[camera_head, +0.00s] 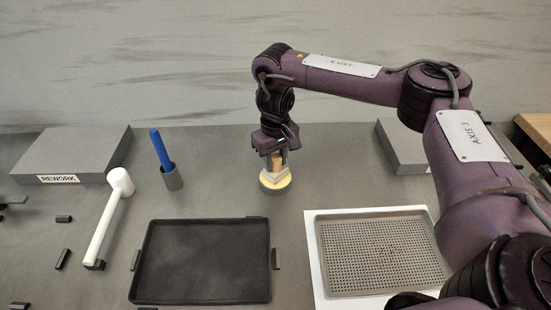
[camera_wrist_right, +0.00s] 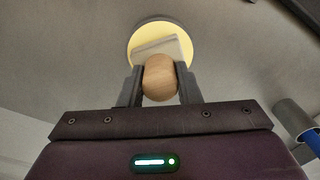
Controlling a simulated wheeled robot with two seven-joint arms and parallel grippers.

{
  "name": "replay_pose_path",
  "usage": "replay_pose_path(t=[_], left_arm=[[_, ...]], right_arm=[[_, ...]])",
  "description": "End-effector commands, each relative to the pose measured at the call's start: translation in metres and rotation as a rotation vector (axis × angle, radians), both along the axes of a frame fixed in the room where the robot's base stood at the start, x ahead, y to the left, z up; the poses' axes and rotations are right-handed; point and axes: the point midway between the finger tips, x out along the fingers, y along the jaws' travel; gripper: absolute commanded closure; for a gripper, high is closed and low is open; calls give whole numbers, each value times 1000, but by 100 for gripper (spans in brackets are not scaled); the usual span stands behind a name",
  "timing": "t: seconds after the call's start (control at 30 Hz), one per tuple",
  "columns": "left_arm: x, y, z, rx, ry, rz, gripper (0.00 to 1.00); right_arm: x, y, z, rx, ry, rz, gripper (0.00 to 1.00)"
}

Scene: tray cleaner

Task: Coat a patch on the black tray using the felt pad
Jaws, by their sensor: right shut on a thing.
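My right gripper (camera_head: 277,158) is shut on the wooden knob of the felt pad (camera_head: 275,178). The knob (camera_wrist_right: 160,78) shows between the two fingers in the right wrist view. The pad's pale block is over a round dish with a yellow inside (camera_wrist_right: 145,35); whether it touches the yellow surface I cannot tell. The black tray (camera_head: 205,293) lies flat at the front middle, left of and nearer than the dish. Its surface looks dark with faint greyish smudges. My left gripper is not in view.
A perforated grey tray (camera_head: 330,280) lies on a white sheet at the right. Small dark clips (camera_head: 276,259) sit beside the black tray.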

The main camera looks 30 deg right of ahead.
Motion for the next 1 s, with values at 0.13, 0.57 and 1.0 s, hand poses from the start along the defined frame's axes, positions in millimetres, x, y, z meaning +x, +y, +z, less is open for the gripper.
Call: replay_pose_path(t=[0.13, 0.57, 1.0], left_arm=[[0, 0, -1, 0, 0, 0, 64], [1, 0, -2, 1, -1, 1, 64], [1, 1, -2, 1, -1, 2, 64]], right_arm=[[0, 0, -2, 0, 0, 0, 88], [0, 0, -7, 1, -1, 0, 88], [0, 0, -8, 0, -1, 1, 88]])
